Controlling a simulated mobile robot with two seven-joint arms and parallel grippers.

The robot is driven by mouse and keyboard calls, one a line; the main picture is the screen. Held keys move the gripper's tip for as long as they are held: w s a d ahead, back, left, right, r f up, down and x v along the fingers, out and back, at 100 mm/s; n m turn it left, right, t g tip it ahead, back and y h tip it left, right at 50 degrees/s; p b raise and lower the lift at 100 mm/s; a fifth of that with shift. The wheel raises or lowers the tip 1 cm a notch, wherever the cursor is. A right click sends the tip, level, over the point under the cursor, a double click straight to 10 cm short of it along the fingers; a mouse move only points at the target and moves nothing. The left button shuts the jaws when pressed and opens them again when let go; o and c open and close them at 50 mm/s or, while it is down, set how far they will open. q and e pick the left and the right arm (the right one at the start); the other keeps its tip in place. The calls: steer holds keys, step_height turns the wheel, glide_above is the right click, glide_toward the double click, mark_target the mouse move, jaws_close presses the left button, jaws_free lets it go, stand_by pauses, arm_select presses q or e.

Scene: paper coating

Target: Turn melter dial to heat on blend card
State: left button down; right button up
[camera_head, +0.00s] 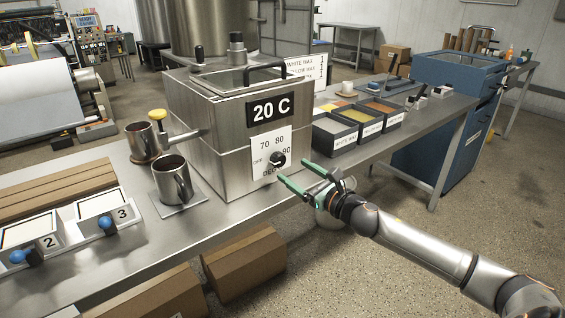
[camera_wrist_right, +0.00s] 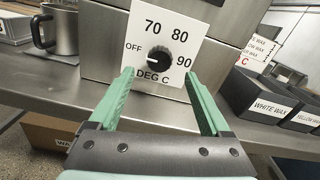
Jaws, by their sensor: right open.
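The melter (camera_head: 190,140) is a steel box on the bench with a "20 C" display (camera_head: 270,111). Its black round dial (camera_head: 277,158) sits on a white plate marked OFF, 70, 80 and 90 DEG C. In the right wrist view the dial (camera_wrist_right: 158,54) has a pale mark that seems to point left, toward OFF. My right gripper (camera_head: 296,172) is open and empty, just in front of the dial; its green fingers (camera_wrist_right: 157,74) point at the plate, apart from the dial. A white card (camera_head: 308,70) behind the melter lists waxes; its temperature is partly hidden. My left gripper is not in view.
Labelled wax bins (camera_head: 335,133) stand right of the melter. Steel mugs (camera_head: 172,180) and numbered white blocks with blue knobs (camera_head: 107,212) stand left. Cardboard boxes (camera_head: 245,262) lie under the bench's front edge. A blue cabinet (camera_head: 425,125) is farther right.

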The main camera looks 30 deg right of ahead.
mark_target(281, 162)
steer(key=shift+w+a+p, duration=0.15)
steer(key=shift+w, duration=1.4)
steer(key=shift+w+a+p, duration=0.15)
steer(key=shift+w, duration=1.4)
jaws_close()
